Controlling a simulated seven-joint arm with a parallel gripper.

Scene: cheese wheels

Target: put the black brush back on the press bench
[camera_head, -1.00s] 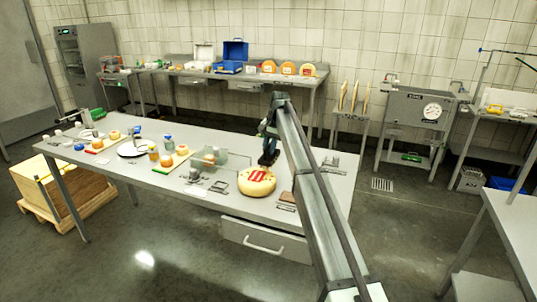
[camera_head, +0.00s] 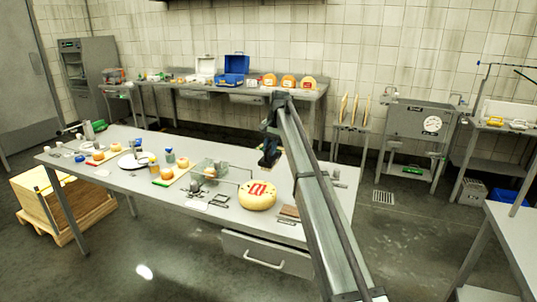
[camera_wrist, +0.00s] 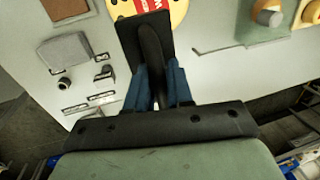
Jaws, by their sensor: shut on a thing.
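My gripper (camera_head: 270,143) is above the long grey table (camera_head: 215,226), behind and above the yellow cheese wheel (camera_head: 257,195). In the wrist view its two blue fingers (camera_wrist: 157,85) are shut on the black brush (camera_wrist: 146,28). The brush has a flat black block with a dark rounded handle between the fingers. In the head view the brush (camera_head: 268,160) hangs below my gripper, small and dark, clear of the table. A grey cabinet with a round dial (camera_head: 418,120) stands at the back right; I cannot tell which surface is the press bench.
A back bench holds a blue case (camera_head: 235,66) and orange cheeses. A bare grey table corner (camera_head: 510,222) is at the right, with open floor between.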

